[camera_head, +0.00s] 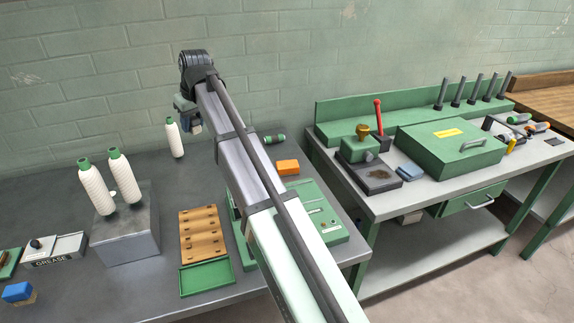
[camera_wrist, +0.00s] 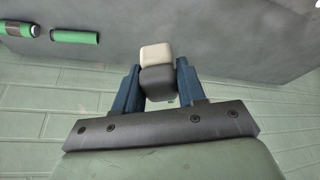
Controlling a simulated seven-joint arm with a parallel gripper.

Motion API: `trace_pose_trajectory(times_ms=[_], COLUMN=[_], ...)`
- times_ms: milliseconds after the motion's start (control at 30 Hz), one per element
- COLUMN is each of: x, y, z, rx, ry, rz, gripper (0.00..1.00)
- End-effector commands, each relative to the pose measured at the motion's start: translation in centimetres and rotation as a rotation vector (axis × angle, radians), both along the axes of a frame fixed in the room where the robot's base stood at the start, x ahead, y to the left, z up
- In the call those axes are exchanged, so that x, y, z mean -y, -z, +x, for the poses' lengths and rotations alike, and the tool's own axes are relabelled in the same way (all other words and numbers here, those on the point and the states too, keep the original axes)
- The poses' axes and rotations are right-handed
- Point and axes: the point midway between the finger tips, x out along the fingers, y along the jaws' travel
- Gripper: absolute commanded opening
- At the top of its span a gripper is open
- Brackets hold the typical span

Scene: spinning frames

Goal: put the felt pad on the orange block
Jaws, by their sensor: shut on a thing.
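The orange block (camera_head: 287,167) lies on the dark grey bench, just right of my arm in the head view. My gripper (camera_head: 192,124) hangs above the back of the bench, to the left of the block and well apart from it. In the wrist view, the blue fingers of my gripper (camera_wrist: 157,84) are shut on a small cream and dark grey piece (camera_wrist: 155,54), which looks like the felt pad. It sticks out past the fingertips. The orange block does not show in the wrist view.
A green cylinder (camera_head: 274,139) lies behind the orange block. Two thread cones (camera_head: 122,177) stand on a grey box (camera_head: 127,230) at left.

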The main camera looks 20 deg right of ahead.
Motion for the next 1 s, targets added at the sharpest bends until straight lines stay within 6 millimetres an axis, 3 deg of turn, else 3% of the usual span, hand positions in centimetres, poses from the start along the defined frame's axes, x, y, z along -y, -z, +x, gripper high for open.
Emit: trace_pose_trajectory(times_ms=[33,200,600,900,1000], x=[2.2,8.5,22.3,28.4,28.0], y=[0.1,0.1,0.2,0.3,2.2], z=[-0.1,-0.5,-3.1,-5.1,-5.1], rx=[0.0,0.001,0.003,0.004,0.001], ry=[0.033,0.132,0.358,0.464,0.458], rz=[-0.001,0.0,0.001,0.001,0.001], gripper=[0.11,0.11,0.11,0.11,0.11])
